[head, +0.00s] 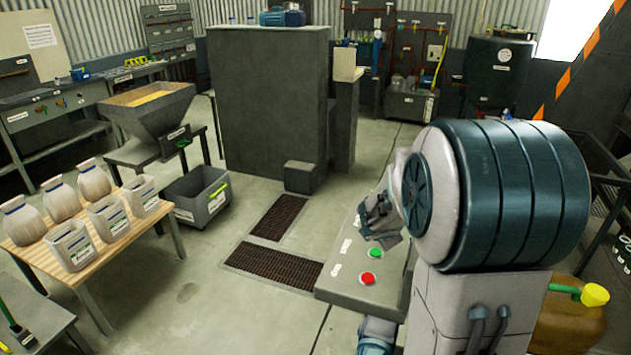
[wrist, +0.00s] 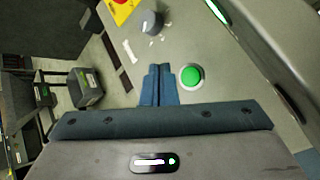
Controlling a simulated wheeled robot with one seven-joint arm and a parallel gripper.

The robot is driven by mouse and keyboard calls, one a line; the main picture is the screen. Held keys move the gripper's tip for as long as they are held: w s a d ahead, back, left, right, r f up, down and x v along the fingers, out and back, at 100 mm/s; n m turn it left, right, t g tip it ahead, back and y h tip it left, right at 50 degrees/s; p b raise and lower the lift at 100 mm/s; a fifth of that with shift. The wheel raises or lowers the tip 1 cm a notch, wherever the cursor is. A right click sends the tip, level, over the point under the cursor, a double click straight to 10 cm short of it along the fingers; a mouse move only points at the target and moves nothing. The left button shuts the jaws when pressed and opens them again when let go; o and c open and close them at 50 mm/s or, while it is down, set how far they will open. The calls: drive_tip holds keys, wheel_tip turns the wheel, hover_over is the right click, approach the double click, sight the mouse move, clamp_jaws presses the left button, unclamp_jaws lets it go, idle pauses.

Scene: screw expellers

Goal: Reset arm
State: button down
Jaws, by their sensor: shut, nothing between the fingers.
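My gripper (head: 383,228) is over the grey control panel (head: 345,292), close to the green button (head: 375,252), partly hidden by my arm. In the wrist view its two blue fingers (wrist: 158,78) are together, with nothing between them. The green button (wrist: 190,77) lies just right of the fingertips there and looks apart from them. A red button (head: 367,279) sits nearer the panel's front edge. A dark round knob (wrist: 152,23) is on the panel beyond the fingertips. My large arm joint covers the right part of the head view.
A tall dark cabinet (head: 268,95) stands behind the panel. A hopper (head: 150,108), a grey crate (head: 196,195) and a wooden table (head: 118,236) with sacks and bins are on the left. Dark floor grates (head: 270,263) lie left of the panel. The floor between is clear.

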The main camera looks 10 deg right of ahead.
drive_tip(key=s+a+r+m+g+h, duration=0.1)
drive_tip(key=s+r+m, duration=0.2)
drive_tip(key=s+m, duration=0.25)
drive_tip(key=s+a+r+m+g, duration=0.1)
drive_tip(key=s+a+r+m, duration=0.15)
drive_tip(key=s+m, duration=0.35)
drive_tip(key=s+a+m+g+y, duration=0.3)
drive_tip(key=s+a+m+y, duration=0.2)
drive_tip(key=s+a+m, duration=0.5)
drive_tip(key=s+a, duration=0.1)
drive_tip(key=s, duration=0.2)
drive_tip(key=shift+s+a+f, duration=0.2)
drive_tip(key=shift+a, duration=0.15)
